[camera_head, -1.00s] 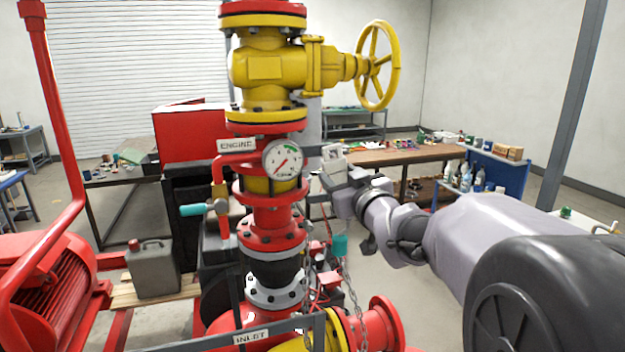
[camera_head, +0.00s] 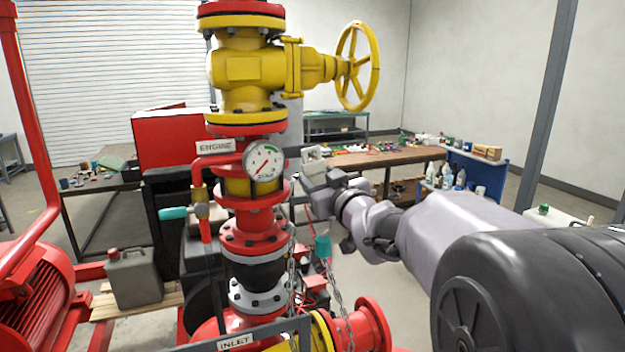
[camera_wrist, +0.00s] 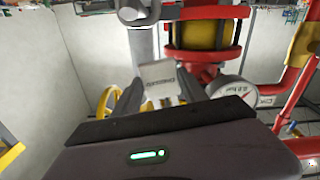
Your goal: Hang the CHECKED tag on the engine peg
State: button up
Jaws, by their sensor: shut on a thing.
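My gripper (camera_head: 310,182) is shut on a pale tag (camera_head: 313,157) to the right of the pressure gauge, held up in the air. In the wrist view the tag (camera_wrist: 160,80) stands between the fingers, with dark lettering too small to read surely. The tag appears apart from the pipework. I cannot make out the engine peg surely; a short grey piece (camera_head: 293,152) shows between gauge and tag.
A yellow valve with a handwheel (camera_head: 358,67) stands above the gripper. Chains (camera_head: 335,292) and a teal piece (camera_head: 323,247) hang below it. A red flanged pipe (camera_head: 372,325) juts out at the bottom. A workbench (camera_head: 385,158) stands behind, with open floor before it.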

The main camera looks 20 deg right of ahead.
dwell(0.4)
jog(key=o, duration=1.4)
